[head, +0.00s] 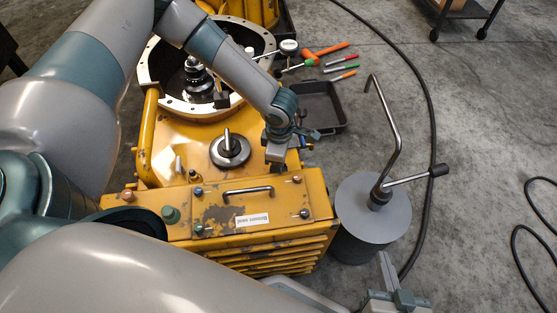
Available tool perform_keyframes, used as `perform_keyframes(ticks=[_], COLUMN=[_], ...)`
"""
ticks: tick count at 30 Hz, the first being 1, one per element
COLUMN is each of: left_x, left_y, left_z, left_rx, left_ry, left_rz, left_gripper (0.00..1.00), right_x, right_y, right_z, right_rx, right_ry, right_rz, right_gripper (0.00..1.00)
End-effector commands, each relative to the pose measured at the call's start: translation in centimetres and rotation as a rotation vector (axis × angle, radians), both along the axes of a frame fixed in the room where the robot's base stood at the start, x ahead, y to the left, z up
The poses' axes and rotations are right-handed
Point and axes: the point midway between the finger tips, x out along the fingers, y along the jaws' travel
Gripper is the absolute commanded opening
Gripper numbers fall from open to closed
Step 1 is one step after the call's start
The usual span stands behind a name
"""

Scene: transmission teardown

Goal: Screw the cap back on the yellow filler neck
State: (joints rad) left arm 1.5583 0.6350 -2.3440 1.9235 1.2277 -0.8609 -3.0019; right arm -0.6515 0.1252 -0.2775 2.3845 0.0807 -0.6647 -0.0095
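The yellow transmission housing (185,140) stands at the centre. A round black fitting (230,150) with a pale upright stem sits on its top. I cannot make out for certain which part is the yellow filler neck or its cap. My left gripper (289,150) points down at the right edge of the housing top. It hides the spot beneath it, and whether it holds anything is unclear. My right gripper (397,290) is at the bottom edge, in front of the grey drum, partly cut off. I see nothing clearly held in it.
The grey drum (355,200) with a bent crank (388,120) stands right of the housing. A black tray (318,108) and coloured hand tools (340,68) lie behind it. A black hose (432,130) crosses the floor. Floor at far right is mostly clear.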

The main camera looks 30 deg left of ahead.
Motion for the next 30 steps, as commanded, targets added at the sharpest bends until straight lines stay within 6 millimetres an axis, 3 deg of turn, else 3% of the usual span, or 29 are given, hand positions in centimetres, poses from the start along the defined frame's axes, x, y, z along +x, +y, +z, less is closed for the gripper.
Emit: perform_keyframes(ticks=[1,15,26,27,29,30], left_x=[-0.5,-0.6,-0.5,-0.5,-0.5,-0.5], left_y=[-1.1,-1.0,-1.1,-1.1,-1.0,-0.9], left_z=[0.4,0.3,0.0,0.0,0.0,0.0], left_rx=[-0.022,-0.022,-0.026,-0.026,-0.025,-0.025], left_ry=[0.009,0.01,0.008,0.008,0.007,0.007], left_rz=[-0.02,-0.109,-0.123,-0.123,-0.122,-0.122], left_gripper=[0.0,0.0,0.0,0.47,0.61,0.61], right_x=[0.0,0.0,0.0,0.0,0.0,0.0], right_y=[0.0,0.0,0.0,0.0,0.0,0.0], right_z=[0.8,4.4,4.5,4.5,4.5,4.5], right_rx=[0.0,0.0,0.0,0.0,0.0,0.0], right_ry=[0.0,0.0,0.0,0.0,0.0,0.0], right_rz=[0.0,0.0,0.0,0.0,0.0,0.0], right_gripper=[0.0,0.0,0.0,0.0,0.0,0.0])
